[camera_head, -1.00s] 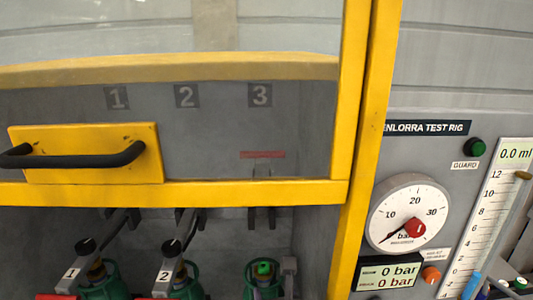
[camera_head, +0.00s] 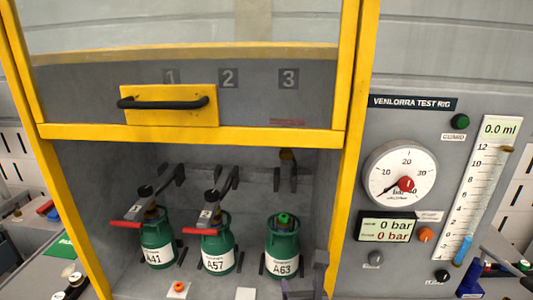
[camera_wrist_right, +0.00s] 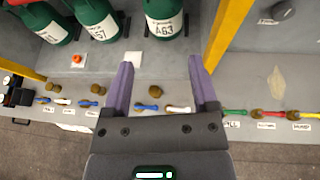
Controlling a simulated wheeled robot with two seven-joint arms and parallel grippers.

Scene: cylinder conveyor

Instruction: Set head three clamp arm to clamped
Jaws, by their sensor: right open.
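The head three clamp arm (camera_head: 287,160) stands raised at the back under the number 3, with its brownish pad end low. A red bar (camera_head: 287,122) shows above it behind the window. Below it, the green cylinder A63 (camera_head: 283,262) stands upright with a bright green top, apart from the arm. Clamp arms one (camera_head: 146,192) and two (camera_head: 211,196) lie down over cylinders A41 (camera_head: 157,252) and A57 (camera_head: 217,256). My right gripper (camera_head: 304,285) is low in front of A63, partly cut off. In the right wrist view its purple fingers (camera_wrist_right: 160,75) are apart and empty. My left gripper is out of view.
A yellow-framed guard (camera_head: 230,137) with a black handle (camera_head: 163,103) is raised above the open bay. A yellow post (camera_head: 352,190) stands to the right, beside the gauge panel (camera_head: 400,175). Several coloured small levers line the front ledge (camera_wrist_right: 265,95).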

